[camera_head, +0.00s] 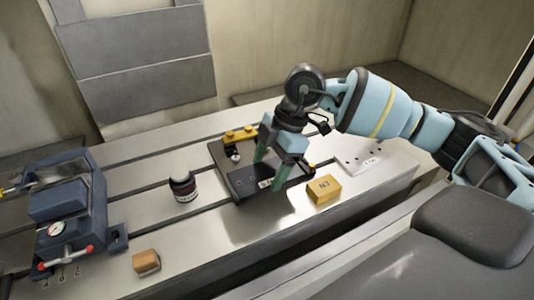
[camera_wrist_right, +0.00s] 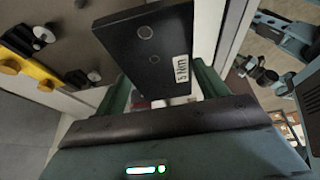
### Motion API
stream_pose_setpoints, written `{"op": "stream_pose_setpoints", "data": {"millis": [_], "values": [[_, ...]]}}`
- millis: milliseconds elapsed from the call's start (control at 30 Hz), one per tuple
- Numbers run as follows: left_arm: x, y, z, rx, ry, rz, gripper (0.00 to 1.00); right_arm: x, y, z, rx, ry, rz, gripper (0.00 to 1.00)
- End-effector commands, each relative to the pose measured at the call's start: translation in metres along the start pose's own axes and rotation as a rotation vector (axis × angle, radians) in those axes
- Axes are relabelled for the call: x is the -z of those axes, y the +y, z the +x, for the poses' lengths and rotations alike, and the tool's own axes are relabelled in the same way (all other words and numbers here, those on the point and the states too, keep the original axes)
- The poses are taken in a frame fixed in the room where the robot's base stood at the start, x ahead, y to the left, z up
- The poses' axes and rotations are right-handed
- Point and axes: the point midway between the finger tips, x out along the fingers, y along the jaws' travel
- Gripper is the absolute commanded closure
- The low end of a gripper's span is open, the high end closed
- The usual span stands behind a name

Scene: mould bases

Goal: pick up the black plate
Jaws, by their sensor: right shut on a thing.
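The black plate (camera_head: 245,182) is a flat dark slab with a white label near one end, over the middle of the metal table. My right gripper (camera_head: 267,176) reaches down from the right, its two green fingers on either side of the plate's labelled end, shut on it. In the right wrist view the black plate (camera_wrist_right: 140,45) extends away from between the fingers, with two round holes and the label showing. I cannot tell how far it is above the surface beneath. My left gripper is not in view.
A brown base (camera_head: 221,150) with yellow clamps (camera_head: 240,134) is behind and partly under the plate. A yellow block (camera_head: 323,190) is close right of the gripper. A dark jar (camera_head: 182,187), a tan block (camera_head: 146,262) and a blue vise (camera_head: 68,205) stand left. A pale plate (camera_head: 362,159) lies right.

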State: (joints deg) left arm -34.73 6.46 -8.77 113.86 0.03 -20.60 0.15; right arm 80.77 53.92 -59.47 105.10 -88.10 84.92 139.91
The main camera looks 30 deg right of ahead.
Motion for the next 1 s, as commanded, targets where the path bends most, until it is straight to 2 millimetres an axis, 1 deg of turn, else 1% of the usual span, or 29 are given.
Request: {"op": "stream_pose_setpoints", "data": {"millis": [33,200,300,433,533,667,1000], "values": [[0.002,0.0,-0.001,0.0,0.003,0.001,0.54,0.005,-0.012,-0.001,-0.002,0.001,-0.005,0.65],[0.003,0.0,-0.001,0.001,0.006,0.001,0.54,0.017,-0.045,0.001,-0.001,0.002,-0.005,0.65],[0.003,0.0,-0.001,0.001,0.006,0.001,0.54,0.023,-0.061,0.002,-0.001,0.002,-0.004,0.65],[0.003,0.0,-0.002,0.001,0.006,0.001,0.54,0.029,-0.077,0.003,-0.002,0.001,-0.003,0.65],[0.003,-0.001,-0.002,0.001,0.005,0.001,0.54,0.032,-0.085,0.003,-0.002,0.002,-0.002,0.65],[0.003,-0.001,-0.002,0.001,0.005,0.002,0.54,0.034,-0.09,0.004,-0.002,0.002,0.0,0.65],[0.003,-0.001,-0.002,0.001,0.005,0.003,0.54,0.034,-0.091,0.004,-0.002,0.002,0.0,0.65]]}}
